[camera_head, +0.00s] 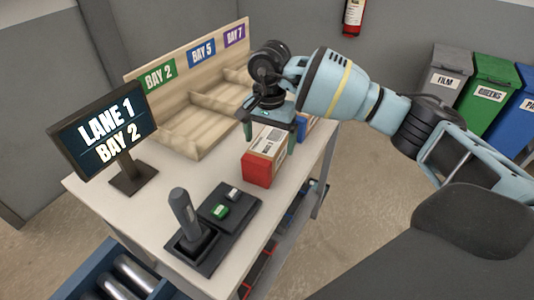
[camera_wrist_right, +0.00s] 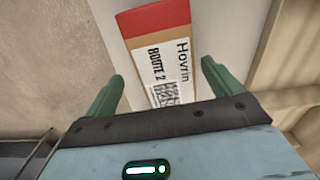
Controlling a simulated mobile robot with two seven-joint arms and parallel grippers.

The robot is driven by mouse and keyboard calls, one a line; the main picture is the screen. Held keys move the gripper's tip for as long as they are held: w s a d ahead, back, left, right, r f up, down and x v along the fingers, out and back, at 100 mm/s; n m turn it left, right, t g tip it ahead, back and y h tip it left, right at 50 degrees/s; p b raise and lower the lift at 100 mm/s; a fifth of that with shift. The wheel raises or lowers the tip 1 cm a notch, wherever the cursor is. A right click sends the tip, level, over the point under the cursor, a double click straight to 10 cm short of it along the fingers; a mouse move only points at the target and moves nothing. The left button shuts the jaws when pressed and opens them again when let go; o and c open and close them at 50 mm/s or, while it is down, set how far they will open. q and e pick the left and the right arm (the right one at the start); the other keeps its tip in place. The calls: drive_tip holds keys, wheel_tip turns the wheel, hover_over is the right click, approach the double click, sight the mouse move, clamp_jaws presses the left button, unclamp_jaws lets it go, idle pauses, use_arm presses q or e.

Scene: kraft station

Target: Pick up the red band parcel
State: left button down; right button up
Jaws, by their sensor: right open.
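The red band parcel (camera_head: 265,155) is a brown box with a red end and a white label, lying on the white table. In the right wrist view the parcel (camera_wrist_right: 159,52) shows its red band and a label reading "Hovrin" and "ROUTE 2". My right gripper (camera_head: 270,131) is open above the far part of the parcel. In the right wrist view its green fingers (camera_wrist_right: 160,80) stand apart, one on each side of the parcel. The parcel's far end is hidden by the gripper. My left gripper is not in view.
A wooden rack (camera_head: 190,127) with bays 2, 5 and 7 stands behind. A blue item (camera_head: 304,127) sits just beyond the parcel. The table's right edge is close to the parcel.

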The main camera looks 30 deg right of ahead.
drive_tip(key=shift+w+f, duration=0.1)
drive_tip(key=shift+f, duration=0.5)
drive_tip(key=shift+w+f+p, duration=0.15)
drive_tip(key=shift+f, duration=0.95)
drive_tip(key=shift+w+f+p, duration=0.15)
drive_tip(key=shift+f, duration=0.95)
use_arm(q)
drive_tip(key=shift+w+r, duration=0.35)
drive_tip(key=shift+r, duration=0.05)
use_arm(e)
drive_tip(key=c, duration=1.3)
drive_tip(key=shift+r, duration=0.1)
